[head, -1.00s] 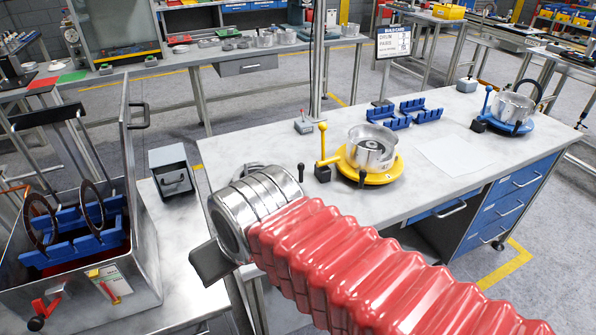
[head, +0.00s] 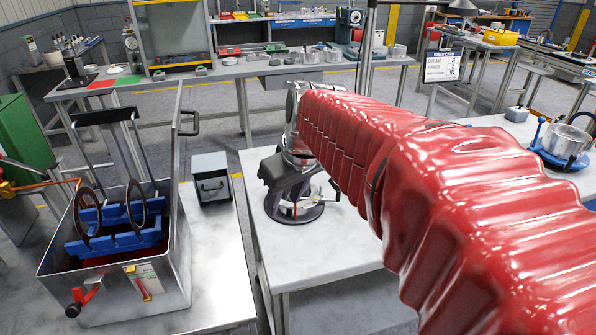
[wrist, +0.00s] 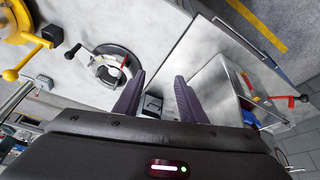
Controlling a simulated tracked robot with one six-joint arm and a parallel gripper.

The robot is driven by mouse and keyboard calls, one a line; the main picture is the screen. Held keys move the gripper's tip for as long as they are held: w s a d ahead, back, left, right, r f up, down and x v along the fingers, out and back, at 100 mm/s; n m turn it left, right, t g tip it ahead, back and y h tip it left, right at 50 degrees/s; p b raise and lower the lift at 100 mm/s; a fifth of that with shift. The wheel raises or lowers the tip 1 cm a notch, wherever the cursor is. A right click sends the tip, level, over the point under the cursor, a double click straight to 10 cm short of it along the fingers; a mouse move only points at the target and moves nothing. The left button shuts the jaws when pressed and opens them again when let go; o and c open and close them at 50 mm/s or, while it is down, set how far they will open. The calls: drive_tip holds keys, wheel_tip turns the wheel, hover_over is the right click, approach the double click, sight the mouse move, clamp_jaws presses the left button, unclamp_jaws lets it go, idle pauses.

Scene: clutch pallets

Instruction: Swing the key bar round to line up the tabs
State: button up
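A dark round fixture (head: 293,208) stands on the grey bench, partly hidden under my gripper in the head view. In the wrist view the fixture (wrist: 111,68) is a dark ring with a pale inner part. A short light bar with a red tip (wrist: 124,62), which looks like the key bar, lies across its right side. The tabs are too small to make out. My gripper (wrist: 160,77) is open and empty, its two dark fingers apart. Its left finger is close to the fixture in the picture; I cannot tell whether it touches. In the head view my gripper (head: 285,178) hangs over the fixture.
A steel tank (head: 75,280) with blue racks and dark rings stands at the left. A yellow lever (wrist: 24,63) shows in the wrist view. A blue turntable (head: 558,155) with a drum is far right.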

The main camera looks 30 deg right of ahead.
drive_tip(key=w+d+f, duration=0.1)
drive_tip(key=w+d, duration=0.1)
drive_tip(key=d, duration=0.7)
drive_tip(key=w+d+f, duration=0.2)
drive_tip(key=d, duration=0.7)
drive_tip(key=w+d+f+n, duration=0.1)
drive_tip(key=w+d+f, duration=0.1)
drive_tip(key=d, duration=0.6)
drive_tip(key=shift+w+d+f+y, duration=0.15)
drive_tip(key=shift+w+d+y, duration=0.25)
drive_tip(key=shift+w, duration=0.05)
drive_tip(key=x, duration=1.3)
drive_tip(key=shift+w+f, duration=0.1)
drive_tip(key=shift+f, duration=0.3)
drive_tip(key=shift+c, duration=0.5)
drive_tip(key=shift+a, duration=0.1)
clamp_jaws()
